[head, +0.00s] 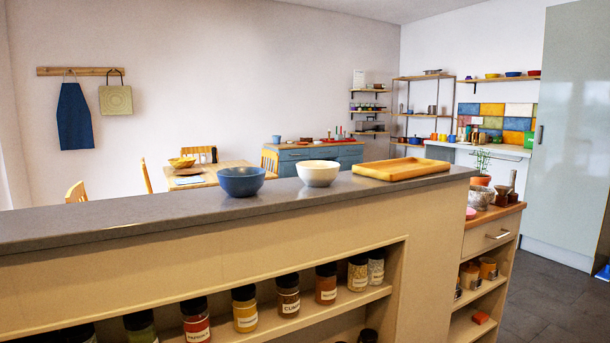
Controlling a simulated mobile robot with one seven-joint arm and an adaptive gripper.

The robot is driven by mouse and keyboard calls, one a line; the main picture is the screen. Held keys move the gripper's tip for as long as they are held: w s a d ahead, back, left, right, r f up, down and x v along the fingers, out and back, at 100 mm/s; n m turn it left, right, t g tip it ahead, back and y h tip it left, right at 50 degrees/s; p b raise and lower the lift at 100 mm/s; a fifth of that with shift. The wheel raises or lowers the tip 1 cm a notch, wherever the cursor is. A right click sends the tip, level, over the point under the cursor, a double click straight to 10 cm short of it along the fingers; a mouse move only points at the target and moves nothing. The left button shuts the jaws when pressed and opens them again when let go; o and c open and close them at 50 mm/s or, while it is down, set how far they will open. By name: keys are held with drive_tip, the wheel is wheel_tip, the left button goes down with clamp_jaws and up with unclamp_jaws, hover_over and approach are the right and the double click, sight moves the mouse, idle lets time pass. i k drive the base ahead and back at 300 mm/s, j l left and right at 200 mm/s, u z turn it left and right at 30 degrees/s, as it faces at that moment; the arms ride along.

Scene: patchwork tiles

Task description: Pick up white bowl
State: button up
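The white bowl (318,174) stands upright on the grey top of a long counter (120,217), in the middle of the head view. It sits between a blue bowl on its left and a wooden tray on its right, apart from both. The inside of the white bowl is mostly hidden by the low viewing angle. My gripper does not show in this view.
The blue bowl (241,181) and the wooden tray (401,169) share the counter top. Several spice jars (289,294) stand on a shelf below it. The counter's left stretch is bare. A dining table (205,174) is behind. Open floor (545,300) lies at right.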

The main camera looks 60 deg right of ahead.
sight(314, 173)
drive_tip(key=z, duration=1.45)
drive_tip(key=i+j+z, duration=0.1)
drive_tip(key=j+z, duration=0.15)
drive_tip(key=i+j+z, duration=0.2)
drive_tip(key=k+j, duration=0.1)
